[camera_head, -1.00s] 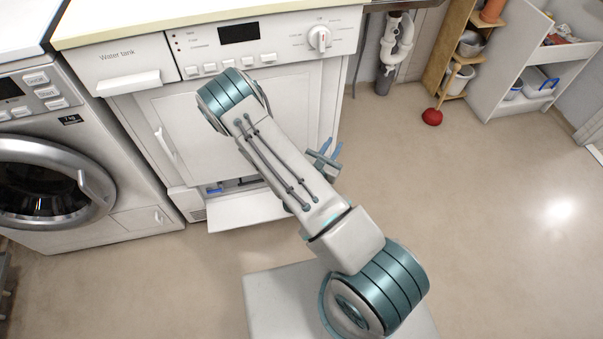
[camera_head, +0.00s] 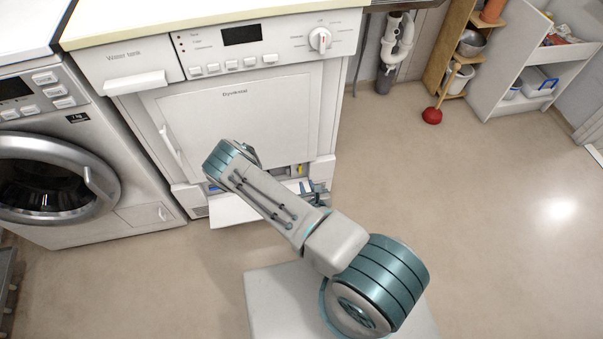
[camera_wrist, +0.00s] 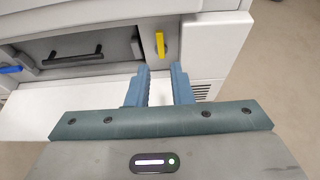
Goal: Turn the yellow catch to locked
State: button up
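The yellow catch (camera_wrist: 160,45) is a small upright bar at the right end of the open recess low in the dryer front. It also shows as a small yellow spot in the head view (camera_head: 300,169). My gripper (camera_wrist: 162,68) points at the dryer with its two blue fingers apart and nothing between them. The fingertips appear just below the catch in the wrist view, with a gap that looks clear of it. In the head view my gripper (camera_head: 318,194) is partly hidden by my arm.
A blue catch (camera_wrist: 10,70) sits at the recess's left end. A black handle (camera_wrist: 74,56) lies inside the recess. The lowered white flap (camera_head: 232,209) juts out below. A washing machine (camera_head: 130,215) stands to the left.

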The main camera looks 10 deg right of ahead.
aim_at(300, 169)
jog(key=b+x, duration=0.2)
jog(key=x, duration=0.7)
jog(key=shift+w+b, duration=0.25)
jog(key=shift+b, duration=0.15)
grip_shut()
